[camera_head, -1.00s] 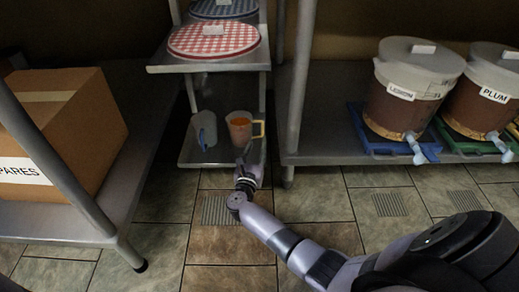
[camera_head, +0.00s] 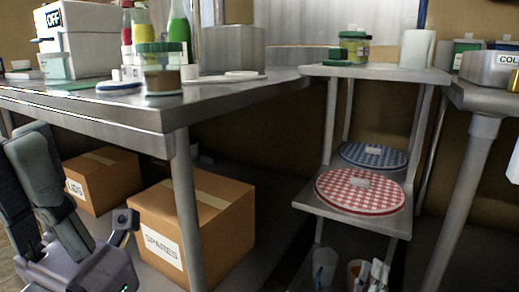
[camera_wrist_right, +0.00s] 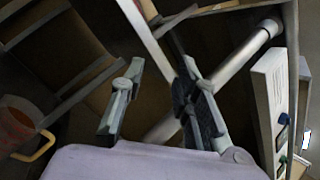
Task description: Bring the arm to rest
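My right gripper (camera_head: 375,274) shows only as pale fingertips at the bottom of the head view, beside the orange mug (camera_head: 354,270) on the cart's low shelf. In the right wrist view its two grey fingers (camera_wrist_right: 162,105) stand apart with nothing between them. The mug (camera_wrist_right: 22,122) with its yellow handle is left of the fingers, clear of them. My left gripper (camera_head: 42,190) is in the lower left of the head view, near the boxes. I see its fingers obliquely, so their gap cannot be told.
A clear jug (camera_head: 325,262) stands left of the mug. Checked lids (camera_head: 361,191) lie on the cart's shelf (camera_head: 310,200) above. A steel table (camera_head: 150,108) with bottles stands at left, with a SPARES box (camera_head: 215,190) beneath it. Another table's leg (camera_head: 462,195) is at right.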

